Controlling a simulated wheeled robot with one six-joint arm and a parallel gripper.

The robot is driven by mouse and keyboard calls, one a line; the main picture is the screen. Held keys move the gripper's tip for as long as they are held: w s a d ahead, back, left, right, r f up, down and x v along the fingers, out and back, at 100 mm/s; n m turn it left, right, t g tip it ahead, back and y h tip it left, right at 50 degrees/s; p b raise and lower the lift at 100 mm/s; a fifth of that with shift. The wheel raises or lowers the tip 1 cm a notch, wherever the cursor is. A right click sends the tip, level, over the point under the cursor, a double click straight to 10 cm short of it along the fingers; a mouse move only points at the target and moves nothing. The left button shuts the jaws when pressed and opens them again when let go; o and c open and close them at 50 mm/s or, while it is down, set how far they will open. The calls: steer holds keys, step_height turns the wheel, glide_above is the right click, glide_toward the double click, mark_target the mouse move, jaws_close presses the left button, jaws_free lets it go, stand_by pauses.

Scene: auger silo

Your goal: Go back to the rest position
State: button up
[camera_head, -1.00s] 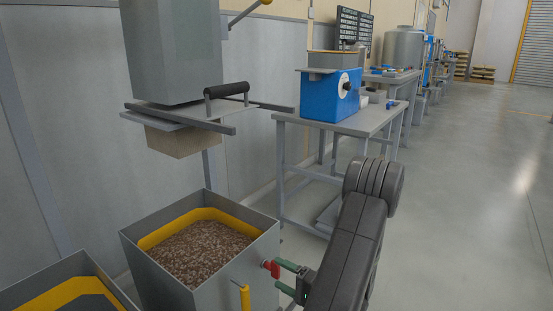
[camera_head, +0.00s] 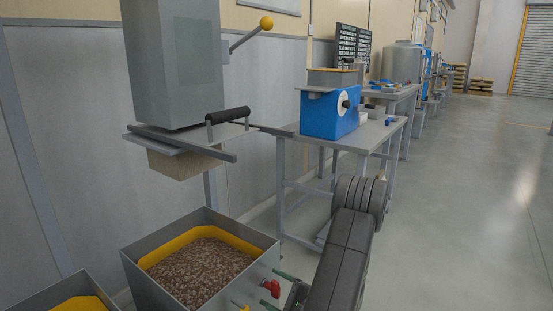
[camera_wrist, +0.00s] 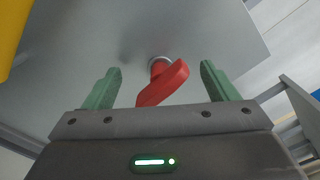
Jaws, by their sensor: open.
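My gripper (camera_wrist: 160,86) is open, with its two green fingers apart. A red valve handle (camera_wrist: 164,84) on the grey bin wall shows between and beyond the fingers, and I cannot tell if they touch it. In the head view my gripper (camera_head: 275,291) is at the lower middle, partly hidden by my arm and the frame edge. The red handle (camera_head: 271,287) sits on the right wall of a grey bin (camera_head: 262,262) filled with brown granules (camera_head: 200,272).
A grey silo (camera_head: 172,65) with a black-handled slide gate (camera_head: 228,115) hangs above the bin. A yellow-knobbed lever (camera_head: 266,23) is beside it. A workbench (camera_head: 285,130) with a blue machine (camera_head: 330,113) stands behind. The floor on the right is clear.

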steer(key=m+p, duration=0.3)
steer(key=p, duration=0.1)
steer(key=m+p, duration=0.2)
steer(key=shift+w+r+m, duration=0.1)
steer(key=shift+r+m, duration=0.2)
steer(key=shift+d+m+p, duration=0.1)
steer(key=shift+m+p, duration=1)
steer(key=shift+m, duration=0.1)
steer(key=shift+f+m+p, duration=0.2)
steer(key=shift+m+p, duration=0.35)
steer(key=shift+m, duration=0.35)
